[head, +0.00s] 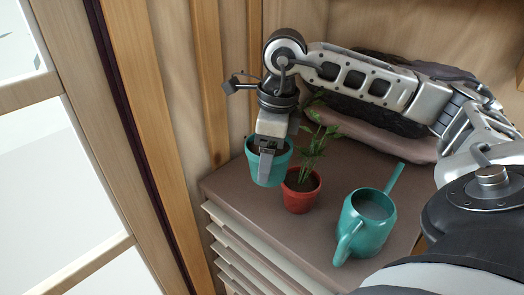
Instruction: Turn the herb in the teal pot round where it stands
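The teal pot (280,172) stands upright at the back left of the brown cabinet top. Dark soil shows in its mouth, but my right gripper hides most of the inside and I cannot make out its herb clearly. My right gripper (267,160) comes in from the right and points down at the teal pot. One grey finger lies in front of the pot's near wall. The other finger is hidden, so I cannot tell whether the gripper is closed on the pot. My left gripper is not in view.
A red pot (299,200) with a leafy green plant (313,150) stands close to the teal pot's right. A teal watering can (366,225) stands at the front right. A dark and pinkish cushion-like object (385,135) lies behind. Wooden wall slats rise at left.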

